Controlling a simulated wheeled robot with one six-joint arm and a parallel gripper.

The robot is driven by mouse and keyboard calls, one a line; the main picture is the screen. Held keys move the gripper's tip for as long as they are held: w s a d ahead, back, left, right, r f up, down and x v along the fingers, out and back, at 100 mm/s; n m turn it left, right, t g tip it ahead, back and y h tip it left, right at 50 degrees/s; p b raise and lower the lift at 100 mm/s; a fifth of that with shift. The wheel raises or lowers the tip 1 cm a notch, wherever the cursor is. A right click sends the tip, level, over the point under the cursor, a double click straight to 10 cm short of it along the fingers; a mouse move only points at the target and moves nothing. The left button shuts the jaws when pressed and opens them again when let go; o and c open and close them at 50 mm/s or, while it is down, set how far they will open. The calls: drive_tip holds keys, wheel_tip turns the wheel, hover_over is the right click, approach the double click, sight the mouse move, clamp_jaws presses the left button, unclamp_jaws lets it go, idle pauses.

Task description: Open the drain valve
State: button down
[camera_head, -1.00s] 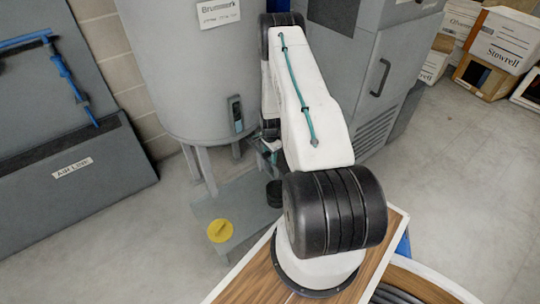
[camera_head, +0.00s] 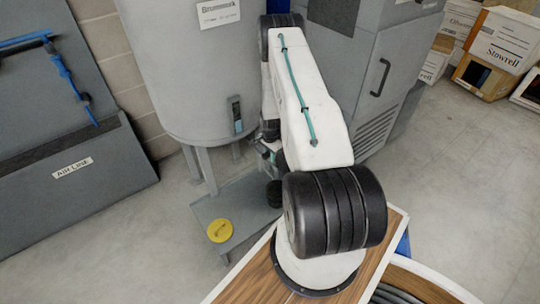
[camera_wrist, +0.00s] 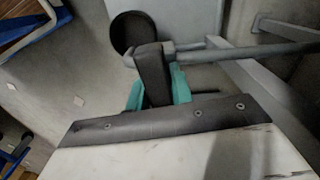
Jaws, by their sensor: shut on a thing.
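A large grey tank (camera_head: 195,70) stands on legs at the upper middle of the head view. In the wrist view, my gripper (camera_wrist: 157,82) has teal fingers shut on a dark, block-like handle (camera_wrist: 153,68). It appears to be the handle of the drain valve. A grey pipe (camera_wrist: 235,49) runs from the handle to the right. In the head view, my gripper (camera_head: 266,152) is under the tank's lower right edge, largely hidden by my arm. The valve itself cannot be made out there.
A black round cup (camera_head: 274,193) and a yellow disc (camera_head: 220,230) sit on the grey base plate (camera_head: 238,207) below the tank. The cup also shows in the wrist view (camera_wrist: 133,33). A grey cabinet (camera_head: 375,75) stands right of the arm. Boxes (camera_head: 500,40) stand farther right.

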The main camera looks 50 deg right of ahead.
drive_tip(key=n, duration=0.8)
drive_tip(key=shift+n, duration=0.4)
drive_tip(key=n, duration=0.4)
drive_tip(key=shift+n, duration=1.8)
drive_tip(key=c, duration=1.2)
unclamp_jaws()
drive_tip(key=shift+c, duration=0.2)
drive_tip(key=shift+r, duration=0.1)
wheel_tip(320, 180, up, 8)
drive_tip(key=shift+f, duration=0.2)
